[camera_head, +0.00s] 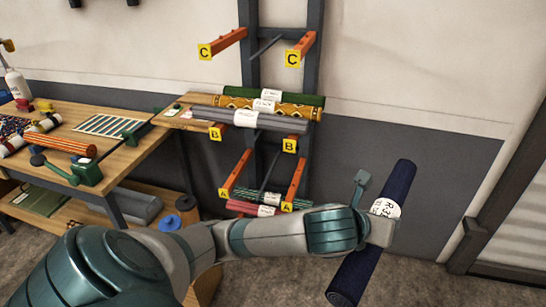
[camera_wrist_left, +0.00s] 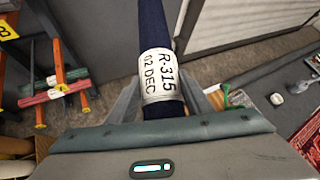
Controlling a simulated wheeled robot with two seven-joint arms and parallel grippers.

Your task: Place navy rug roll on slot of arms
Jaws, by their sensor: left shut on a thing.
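The navy rug roll (camera_head: 397,183), with a white label, is held in the air to the right of the rack, tilted with its top leaning right. My left gripper (camera_head: 378,228) is shut around its middle. In the left wrist view the roll (camera_wrist_left: 155,28) runs up between the fingers, its label reading R-315, 02 DEC. The orange C arms (camera_head: 229,41) at the top of the rack are empty. The B arms (camera_head: 292,136) carry grey, yellow-patterned and green rolls. The A arms (camera_head: 295,180) carry green and red striped rolls. My right gripper is out of view.
A wooden workbench (camera_head: 140,150) with rolls and tools stands left of the rack, with a shelf below. A rolling shutter (camera_head: 515,220) is at the right. The wall area between rack and shutter is free.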

